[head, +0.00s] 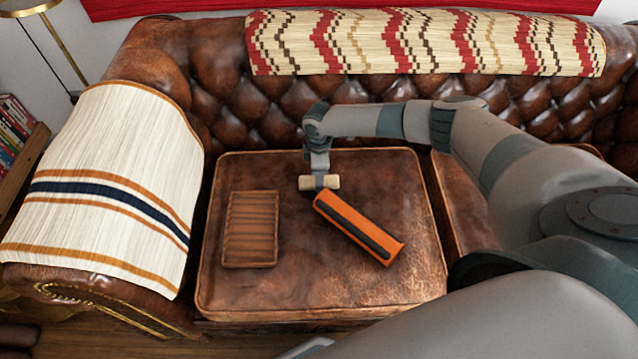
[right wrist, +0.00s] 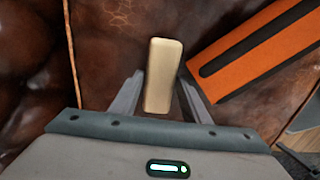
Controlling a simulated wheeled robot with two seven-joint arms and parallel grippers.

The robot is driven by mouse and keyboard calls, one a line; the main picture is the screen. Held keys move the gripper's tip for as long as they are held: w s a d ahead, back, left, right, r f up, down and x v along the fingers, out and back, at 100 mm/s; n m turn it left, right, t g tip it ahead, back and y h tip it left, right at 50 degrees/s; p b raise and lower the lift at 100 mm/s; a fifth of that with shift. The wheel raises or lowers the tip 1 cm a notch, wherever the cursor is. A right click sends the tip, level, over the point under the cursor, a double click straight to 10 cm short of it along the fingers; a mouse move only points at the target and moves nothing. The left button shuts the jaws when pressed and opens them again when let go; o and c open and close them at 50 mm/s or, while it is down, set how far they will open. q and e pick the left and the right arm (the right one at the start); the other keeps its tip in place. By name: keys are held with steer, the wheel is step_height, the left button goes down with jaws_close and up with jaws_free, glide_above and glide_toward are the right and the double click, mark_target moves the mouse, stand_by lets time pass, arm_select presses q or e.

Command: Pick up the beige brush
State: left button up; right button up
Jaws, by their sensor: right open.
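The beige brush (head: 305,183) is a small pale block on the brown leather seat cushion, near the cushion's middle. My right gripper (head: 320,181) reaches down over it from the back and hides part of it. In the right wrist view the brush (right wrist: 163,62) points away from the wrist, with its near end between the two fingers of the right gripper (right wrist: 161,100). The fingers are open, one on each side, with a gap visible at least on the right. My left gripper is out of view.
An orange block with a black strip (head: 358,228) lies close to the brush on its right; it also shows in the right wrist view (right wrist: 258,52). A ribbed brown wooden piece (head: 250,229) lies to the left. The cushion (head: 300,298) is clear in front.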

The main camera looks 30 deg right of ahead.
steer(key=shift+f, duration=0.8)
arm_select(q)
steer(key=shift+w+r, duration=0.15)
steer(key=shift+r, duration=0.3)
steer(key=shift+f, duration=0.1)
arm_select(e)
steer(key=shift+c, duration=0.3)
steer(key=c, duration=0.7)
